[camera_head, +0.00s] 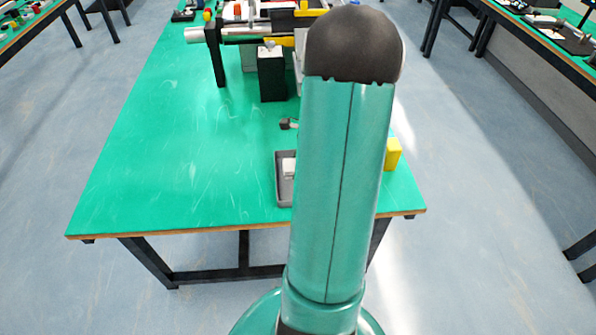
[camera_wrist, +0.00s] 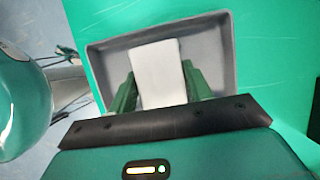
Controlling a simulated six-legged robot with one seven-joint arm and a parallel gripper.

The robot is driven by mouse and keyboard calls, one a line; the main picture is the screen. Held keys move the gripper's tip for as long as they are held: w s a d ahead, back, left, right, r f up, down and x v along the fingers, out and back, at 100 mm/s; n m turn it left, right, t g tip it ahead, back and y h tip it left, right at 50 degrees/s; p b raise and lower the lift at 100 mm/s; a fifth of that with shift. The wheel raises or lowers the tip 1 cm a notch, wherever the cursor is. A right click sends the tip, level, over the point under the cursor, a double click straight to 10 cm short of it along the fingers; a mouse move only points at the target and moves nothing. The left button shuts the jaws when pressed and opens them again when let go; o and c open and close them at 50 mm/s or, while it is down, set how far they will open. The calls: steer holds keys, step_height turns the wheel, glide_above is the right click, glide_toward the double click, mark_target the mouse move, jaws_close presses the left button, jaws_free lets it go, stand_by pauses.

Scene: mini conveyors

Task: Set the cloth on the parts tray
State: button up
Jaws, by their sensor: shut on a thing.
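The white cloth (camera_wrist: 157,60) shows in the wrist view as a pale folded rectangle between the two green fingers of my gripper (camera_wrist: 159,78). My gripper is shut on it. The grey parts tray (camera_wrist: 222,50) lies beneath, with the cloth over its inside; I cannot tell whether the cloth touches the tray floor. In the head view the tray (camera_head: 284,198) is near the table's front edge, partly hidden by my arm, and a white bit of the cloth (camera_head: 289,167) shows above it. My gripper is hidden behind my arm there.
The green table (camera_head: 170,150) is clear to the left of the tray. A yellow block (camera_head: 393,155) stands at the right edge. A small dark object (camera_head: 288,124) lies behind the tray. A black box (camera_head: 271,75) and conveyor equipment (camera_head: 250,28) stand farther back.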

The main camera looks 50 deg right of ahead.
steer(key=shift+s+f, duration=0.1)
steer(key=shift+f, duration=1.45)
steer(key=shift+f, duration=0.1)
steer(key=o, duration=0.9)
steer(key=shift+o, duration=0.2)
